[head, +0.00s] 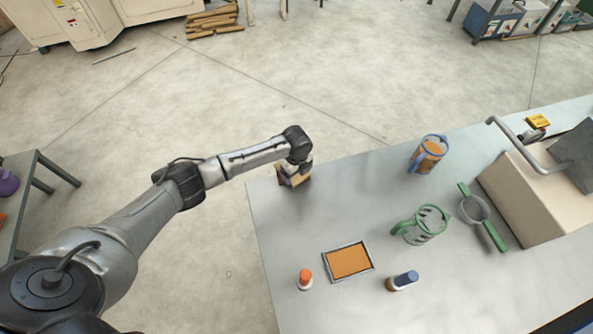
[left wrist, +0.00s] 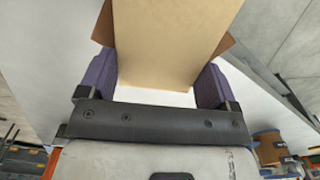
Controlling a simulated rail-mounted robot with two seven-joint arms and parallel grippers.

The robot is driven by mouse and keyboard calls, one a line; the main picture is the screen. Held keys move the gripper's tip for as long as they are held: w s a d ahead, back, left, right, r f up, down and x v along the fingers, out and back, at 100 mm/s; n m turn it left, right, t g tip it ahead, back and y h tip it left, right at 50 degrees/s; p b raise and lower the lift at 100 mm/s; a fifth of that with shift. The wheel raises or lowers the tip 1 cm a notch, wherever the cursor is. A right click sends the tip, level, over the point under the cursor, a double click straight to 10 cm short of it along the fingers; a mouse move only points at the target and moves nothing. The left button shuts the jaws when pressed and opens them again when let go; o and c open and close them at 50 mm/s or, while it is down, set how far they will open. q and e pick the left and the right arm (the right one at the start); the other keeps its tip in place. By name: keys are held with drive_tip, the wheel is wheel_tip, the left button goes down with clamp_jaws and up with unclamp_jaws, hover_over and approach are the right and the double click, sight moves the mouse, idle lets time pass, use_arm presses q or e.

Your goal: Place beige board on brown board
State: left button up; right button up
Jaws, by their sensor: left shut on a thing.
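My left gripper (head: 297,170) is at the far left corner of the grey table, low over its top. In the left wrist view its two purple fingers (left wrist: 158,75) are shut on the sides of a plain beige board (left wrist: 170,40). Brown corners of the brown board (left wrist: 226,46) stick out past both sides of the beige board. In the head view the boards (head: 292,180) show as a small tan and brown block under the gripper, partly hidden by it. I cannot tell whether the two boards touch. My right gripper is not in view.
On the table (head: 360,200) are an orange-filled tray (head: 328,268), an orange-capped bottle (head: 305,281), a blue-capped bottle (head: 403,281), a green jug (head: 423,225), a blue jug (head: 428,155) and a green-handled strainer (head: 474,210). A beige machine (head: 520,200) stands right. The table is clear just right of the gripper.

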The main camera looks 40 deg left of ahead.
use_arm(q)
drive_tip(key=shift+f, duration=0.2)
drive_tip(key=o, duration=0.7)
drive_tip(key=shift+o, duration=0.2)
drive_tip(key=shift+r, duration=0.1)
wheel_tip(320, 180, up, 12)
drive_tip(key=p, duration=0.1)
drive_tip(key=shift+p, duration=0.4)
